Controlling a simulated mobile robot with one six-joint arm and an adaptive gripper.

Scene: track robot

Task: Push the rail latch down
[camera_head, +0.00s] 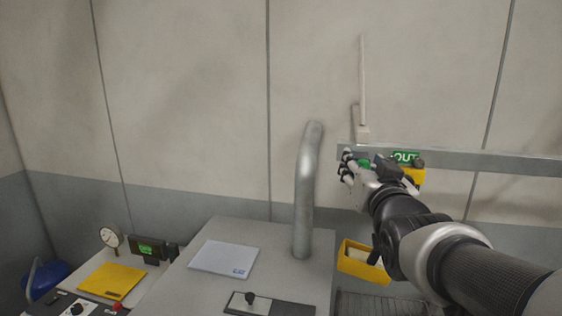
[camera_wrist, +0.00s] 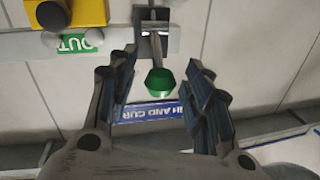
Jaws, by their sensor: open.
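A green knob (camera_wrist: 159,82) on a metal stem, likely the rail latch's handle, shows in the wrist view, and a little of its green shows in the head view (camera_head: 365,164). The stem runs to a metal bracket (camera_wrist: 157,18) at the rail (camera_head: 480,160) on the wall. My gripper (camera_wrist: 161,62) is open, with one finger on each side of the knob and visible gaps on both sides. In the head view my gripper (camera_head: 349,167) is at the rail's left end and hides most of the latch. I cannot tell the knob's depth between the fingers.
A green OUT label (camera_head: 405,157) and a yellow block (camera_head: 416,177) sit beside the gripper on the rail. A yellow bin (camera_head: 362,264) is below the arm. A thick metal pipe (camera_head: 307,190) rises from the grey cabinet (camera_head: 190,280) to the left.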

